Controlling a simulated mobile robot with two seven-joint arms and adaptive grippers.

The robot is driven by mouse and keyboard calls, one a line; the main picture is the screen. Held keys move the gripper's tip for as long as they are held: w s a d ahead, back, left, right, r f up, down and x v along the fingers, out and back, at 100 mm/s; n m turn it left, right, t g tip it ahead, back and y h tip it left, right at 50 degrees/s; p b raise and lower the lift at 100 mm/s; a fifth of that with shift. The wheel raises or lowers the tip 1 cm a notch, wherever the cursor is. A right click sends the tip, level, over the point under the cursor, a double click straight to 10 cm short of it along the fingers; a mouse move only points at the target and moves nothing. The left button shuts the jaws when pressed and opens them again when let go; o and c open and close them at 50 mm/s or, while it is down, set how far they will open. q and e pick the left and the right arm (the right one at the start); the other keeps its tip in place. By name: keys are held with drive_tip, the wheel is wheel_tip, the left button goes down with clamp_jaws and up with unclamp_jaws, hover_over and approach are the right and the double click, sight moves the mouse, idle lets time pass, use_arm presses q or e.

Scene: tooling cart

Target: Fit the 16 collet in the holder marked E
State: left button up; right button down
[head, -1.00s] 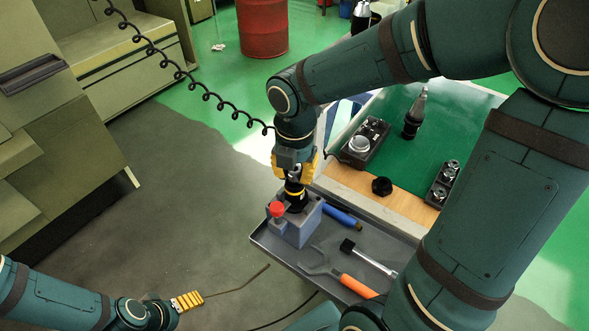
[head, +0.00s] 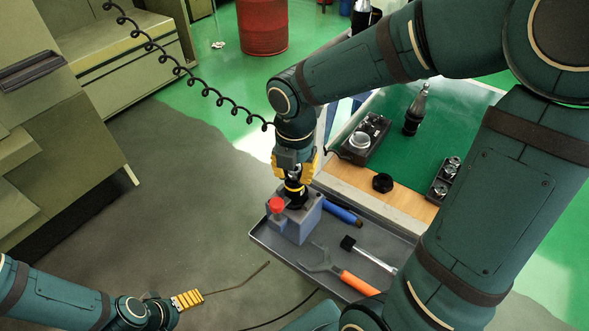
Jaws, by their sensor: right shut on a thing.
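My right gripper (head: 295,178) points down over the grey-blue fixture block (head: 304,222) at the left end of the tray. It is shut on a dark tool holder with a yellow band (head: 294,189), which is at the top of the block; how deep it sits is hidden. A red knob (head: 276,205) is on the block's left part. A dark rack of small metal collets (head: 444,180) stands on the bench. Size marks and the letter E are not readable. My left gripper (head: 190,299) is low at the left, far from the block; its finger gap is unclear.
The grey tray (head: 268,239) carries a blue-handled tool (head: 342,214), a hammer (head: 368,254) and an orange-handled wrench (head: 345,276). On the bench are a black nut (head: 382,182), a dark box (head: 370,136) and a tapered holder (head: 414,112) upright on the green mat.

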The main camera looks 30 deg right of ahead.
drive_tip(key=shift+f, duration=0.1)
drive_tip(key=c, duration=0.7)
unclamp_jaws()
wheel_tip(320, 180, up, 12)
drive_tip(key=shift+r, duration=0.1)
